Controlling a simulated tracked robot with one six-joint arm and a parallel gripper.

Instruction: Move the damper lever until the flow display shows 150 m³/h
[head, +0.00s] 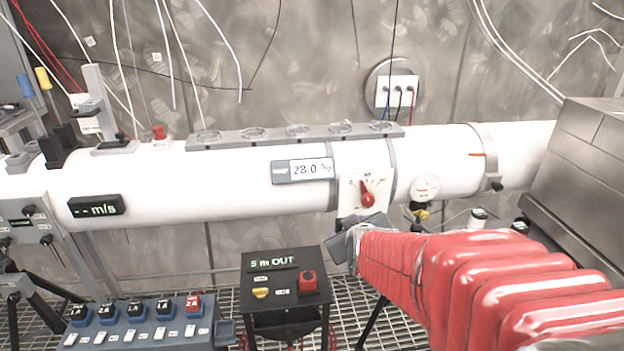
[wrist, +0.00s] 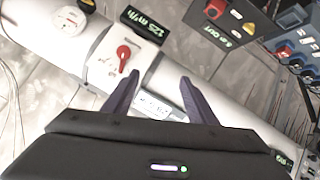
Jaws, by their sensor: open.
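The damper lever (head: 367,196) is a red handle on a white plate with scale marks, fixed to the white pipe. The lever also shows in the wrist view (wrist: 123,57), above and left of my fingers. The flow display (wrist: 148,27) is a black box with green digits that seem to read 125 m³/h, beside the lever plate. I cannot make it out in the head view. My gripper (wrist: 157,82) is open and empty, its two dark fingers apart and clear of the lever. In the head view my gripper (head: 357,238) is just below the plate.
A dial gauge (head: 425,188) with a yellow valve sits right of the lever. A white display (head: 303,170) reads 28.0 %. A black display (head: 96,206) shows dashes and m/s. A black box (head: 282,272) reading 5 m OUT stands below. Steel ducting (head: 585,160) closes the right.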

